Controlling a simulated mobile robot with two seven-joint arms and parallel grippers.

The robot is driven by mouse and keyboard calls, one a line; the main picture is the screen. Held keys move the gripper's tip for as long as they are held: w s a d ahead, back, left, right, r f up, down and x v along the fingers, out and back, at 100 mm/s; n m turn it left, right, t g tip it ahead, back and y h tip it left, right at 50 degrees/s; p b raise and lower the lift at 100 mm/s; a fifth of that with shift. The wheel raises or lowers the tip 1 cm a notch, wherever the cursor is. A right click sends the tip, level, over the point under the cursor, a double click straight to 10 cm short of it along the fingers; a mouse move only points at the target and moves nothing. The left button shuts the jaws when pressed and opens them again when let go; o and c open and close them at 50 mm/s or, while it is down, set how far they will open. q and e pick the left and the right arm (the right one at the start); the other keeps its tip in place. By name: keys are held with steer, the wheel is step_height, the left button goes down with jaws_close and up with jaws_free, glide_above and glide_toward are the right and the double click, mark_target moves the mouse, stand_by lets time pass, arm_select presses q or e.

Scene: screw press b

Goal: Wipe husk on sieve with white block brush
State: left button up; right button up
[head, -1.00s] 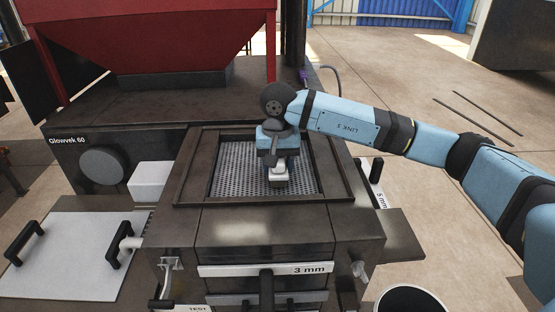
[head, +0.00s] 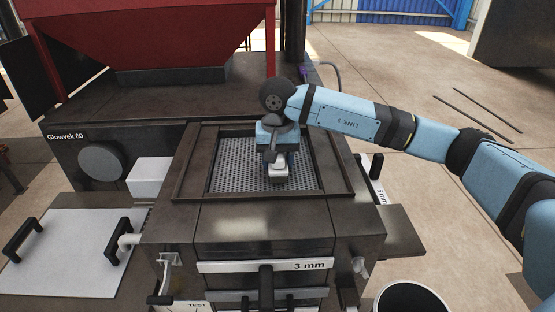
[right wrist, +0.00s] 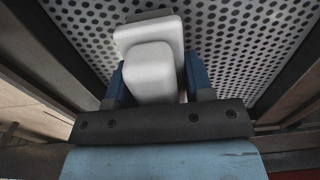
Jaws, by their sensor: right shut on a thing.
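The sieve (head: 235,171) is a perforated grey metal sheet inside a dark frame on top of the machine. It also shows close up in the right wrist view (right wrist: 232,40). My right gripper (head: 278,166) points down over the middle of the sieve, shut on the white block brush (head: 278,177). In the right wrist view the brush (right wrist: 152,65) sits between the blue fingers, over the holes. Whether it touches the sheet is hard to tell. I cannot make out any husk on the visible sheet. My left gripper is out of view.
The raised dark frame (head: 190,170) surrounds the sieve. A red hopper (head: 150,35) stands behind. A white box (head: 148,177) and a white lid with black handles (head: 65,250) are at left. A dark round bin (head: 410,300) stands at front right.

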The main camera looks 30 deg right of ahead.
steer(key=shift+f+b, duration=0.5)
steer(key=shift+f, duration=0.1)
steer(key=shift+w, duration=0.1)
steer(key=shift+w+d+f+b, duration=0.2)
steer(key=shift+w+d+b, duration=0.2)
steer(key=shift+w+b, duration=0.25)
steer(key=shift+w+d, duration=0.35)
steer(key=shift+w, duration=0.4)
steer(key=shift+r, duration=0.1)
steer(key=shift+w+d+r, duration=0.1)
steer(key=shift+w+r, duration=0.05)
steer(key=shift+r, duration=0.6)
